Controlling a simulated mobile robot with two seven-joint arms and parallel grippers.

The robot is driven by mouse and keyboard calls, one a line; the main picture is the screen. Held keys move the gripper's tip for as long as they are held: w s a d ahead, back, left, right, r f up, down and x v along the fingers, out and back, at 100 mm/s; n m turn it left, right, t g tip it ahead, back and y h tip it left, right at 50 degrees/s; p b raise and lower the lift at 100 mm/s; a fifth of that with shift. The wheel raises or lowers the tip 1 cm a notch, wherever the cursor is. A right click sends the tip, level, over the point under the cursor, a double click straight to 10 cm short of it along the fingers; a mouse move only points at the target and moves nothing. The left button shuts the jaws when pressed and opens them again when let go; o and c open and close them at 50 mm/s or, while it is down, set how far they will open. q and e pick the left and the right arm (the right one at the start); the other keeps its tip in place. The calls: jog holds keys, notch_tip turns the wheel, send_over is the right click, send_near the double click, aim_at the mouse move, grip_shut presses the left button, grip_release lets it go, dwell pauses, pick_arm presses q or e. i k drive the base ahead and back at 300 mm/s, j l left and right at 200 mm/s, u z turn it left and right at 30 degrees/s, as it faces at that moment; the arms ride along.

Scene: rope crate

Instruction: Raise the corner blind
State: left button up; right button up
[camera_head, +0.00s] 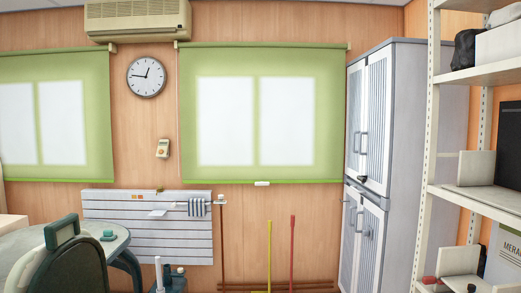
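Two green roller blinds hang on the wood-panelled wall, both lowered, with bright window panes showing through. The right blind (228,62), nearer the room corner by the cabinet, reaches down to a green bottom bar with a small white pull (262,183) at its middle. A thin pale cord (178,75) hangs along its left edge. The left blind (60,66) is cut off by the left picture edge. Neither of my grippers shows in the head view.
A tall grey cabinet (374,120) stands right of the right blind, behind a white shelf rack (425,150). Red (292,250) and yellow (269,255) handles stand below the blind. A chair (70,265) and round table (30,240) fill the lower left.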

aim_at(256, 183)
jog(key=i+j+z, duration=0.1)
jog(key=i, duration=0.55)
jog(key=i+j+z, duration=0.1)
jog(key=i, duration=0.5)
